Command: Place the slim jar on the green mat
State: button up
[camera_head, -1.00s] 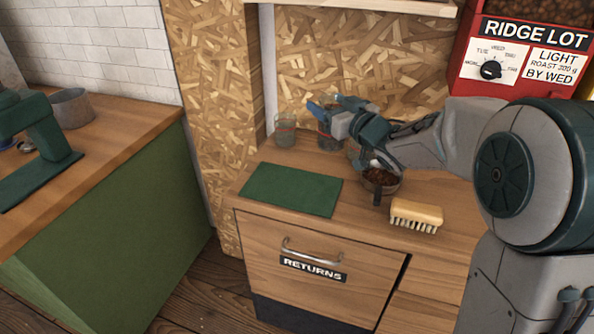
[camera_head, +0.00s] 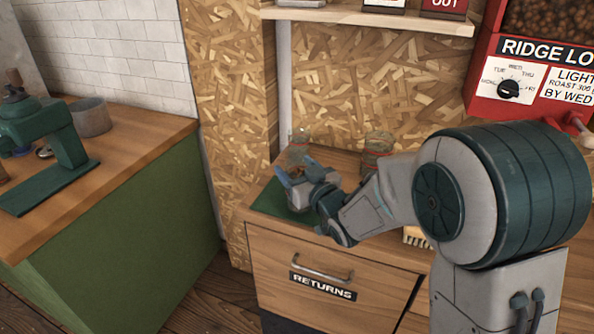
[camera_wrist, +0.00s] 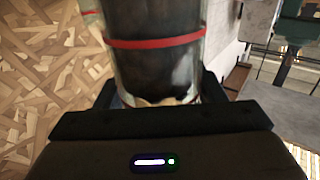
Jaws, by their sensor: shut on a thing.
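The green mat (camera_head: 270,199) lies on the wooden counter above the drawer, partly covered by my gripper and arm. My gripper (camera_head: 297,176) is over the mat in the head view. It is shut on the slim jar (camera_wrist: 155,62), a clear glass jar with dark contents and a red band, which fills the top of the wrist view. In the head view the held jar is mostly hidden by the fingers. I cannot tell whether its base touches the mat.
Another jar (camera_head: 378,143) stands further right. A brush (camera_head: 415,238) shows partly below my arm. The red dispenser (camera_head: 535,75) is at the right. A shelf (camera_head: 370,18) hangs above.

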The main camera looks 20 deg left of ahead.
jog(key=shift+f, duration=0.25)
jog(key=shift+f, duration=0.15)
jog(key=o, duration=1.6)
jog(key=shift+s+d+r, duration=0.1)
jog(key=shift+r, duration=0.1)
jog(key=b+v, duration=0.1)
jog(key=v, duration=1.1)
jog(key=shift+b, duration=0.3)
